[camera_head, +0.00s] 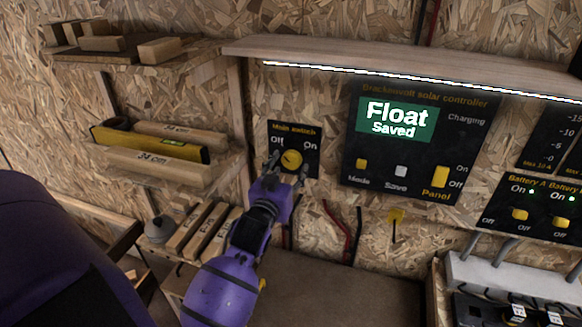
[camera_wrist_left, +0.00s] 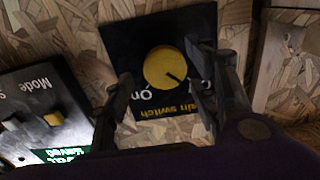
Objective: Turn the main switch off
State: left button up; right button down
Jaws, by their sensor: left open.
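The main switch is a round yellow knob (camera_head: 291,160) on a small black panel (camera_head: 309,133) with Off at upper left and On at upper right. In the left wrist view the knob (camera_wrist_left: 163,66) appears upside down, with its dark mark pointing toward the Off side, whose label is partly hidden by a finger. My left gripper (camera_head: 289,166) is open in front of the panel, one finger on each side of the knob. In the wrist view its fingers (camera_wrist_left: 158,68) show gaps to the knob; I cannot tell whether either touches. My right gripper is not in view.
A solar controller (camera_head: 408,140) reading "Float Saved" hangs right of the switch, with battery switches (camera_head: 530,208) farther right. Shelves with wood blocks and a yellow level (camera_head: 150,142) stand to the left. A lit wooden ledge (camera_head: 400,62) runs above. Cables (camera_head: 347,235) hang below.

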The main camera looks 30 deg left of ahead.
pick_arm(q)
jog(key=v, duration=1)
jog(key=shift+s+d, duration=0.15)
jog(key=shift+d, duration=0.05)
